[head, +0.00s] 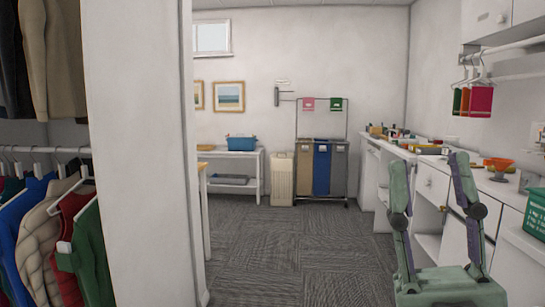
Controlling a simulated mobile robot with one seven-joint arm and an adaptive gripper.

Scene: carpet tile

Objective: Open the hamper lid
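The hamper (282,182) is a tall, narrow beige bin with slatted sides. It stands upright on the floor against the far wall, near the middle of the head view. Its lid (283,155) looks closed, but it is too small to see in detail. My gripper (431,163) is green with dark joints, at the lower right and close to the camera. Its two fingers point up and stand wide apart, with nothing seen between them. It is far from the hamper.
A wheeled laundry sorter (322,168) stands right of the hamper, and a white shelf table (260,170) left of it. A white wall end (140,150) is close on the left. Cluttered counters (432,190) line the right. The carpet (290,245) between is clear.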

